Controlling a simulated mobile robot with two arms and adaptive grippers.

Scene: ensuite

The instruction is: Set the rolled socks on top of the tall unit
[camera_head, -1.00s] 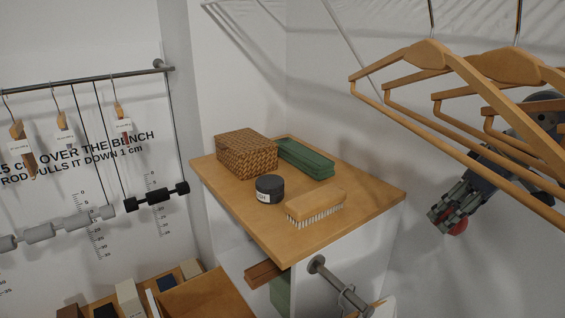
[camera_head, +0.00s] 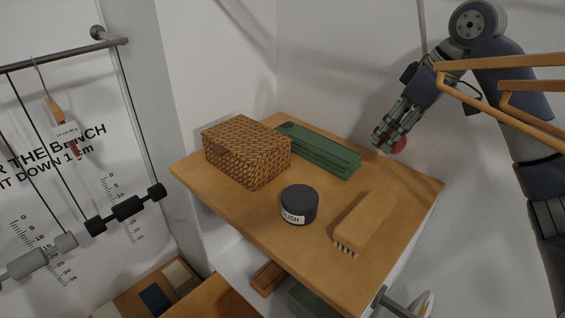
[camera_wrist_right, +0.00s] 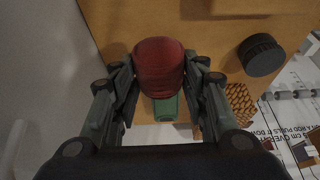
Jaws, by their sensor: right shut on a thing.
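The rolled socks (camera_wrist_right: 159,65) are a dark red bundle between the fingers of my right gripper (camera_wrist_right: 160,80) in the right wrist view. In the head view, my right gripper (camera_head: 388,140) is shut on the red socks (camera_head: 398,145), mostly covered by the fingers. It is near the back right edge of the tall unit's wooden top (camera_head: 235,205); the exact height above the top is hard to tell. My left gripper is not in view.
On the top stand a woven box (camera_head: 247,152), a green folded item (camera_head: 318,150), a dark round tin (camera_head: 299,204) and a wooden brush (camera_head: 366,222). The right part of the top, behind the brush, is bare. Wooden hangers (camera_head: 500,62) cross in front of my right arm.

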